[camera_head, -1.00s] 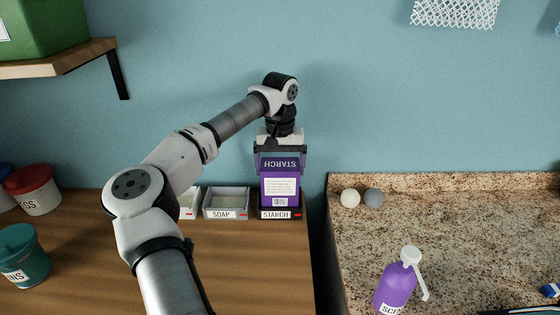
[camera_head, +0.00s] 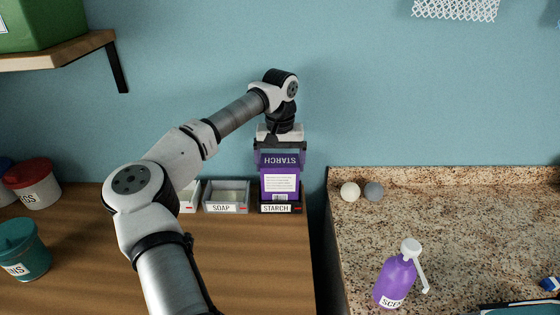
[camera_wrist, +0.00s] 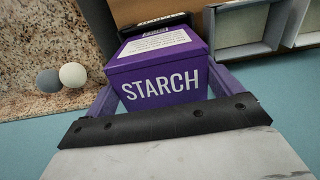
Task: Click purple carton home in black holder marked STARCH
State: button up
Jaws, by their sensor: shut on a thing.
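The purple carton (camera_head: 280,184) stands upright at the black STARCH holder (camera_head: 281,209), its lower end behind the holder's labelled front. Whether it is fully seated cannot be told. My gripper (camera_head: 280,158) is above, pointing down, shut on the carton's upper part. In the wrist view the carton (camera_wrist: 158,75) shows its purple face reading STARCH between the fingers, and the holder's dark rim (camera_wrist: 155,32) shows just past it.
A grey SOAP holder (camera_head: 226,208) stands empty just left, with another pale holder beyond it. The counter's right edge and a gap lie close on the right. Two balls (camera_head: 361,191) and a purple spray bottle (camera_head: 396,283) are on the granite top.

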jog(key=shift+f, duration=0.5)
dwell(0.3)
jog(key=o, duration=1.4)
jog(key=shift+o, duration=0.2)
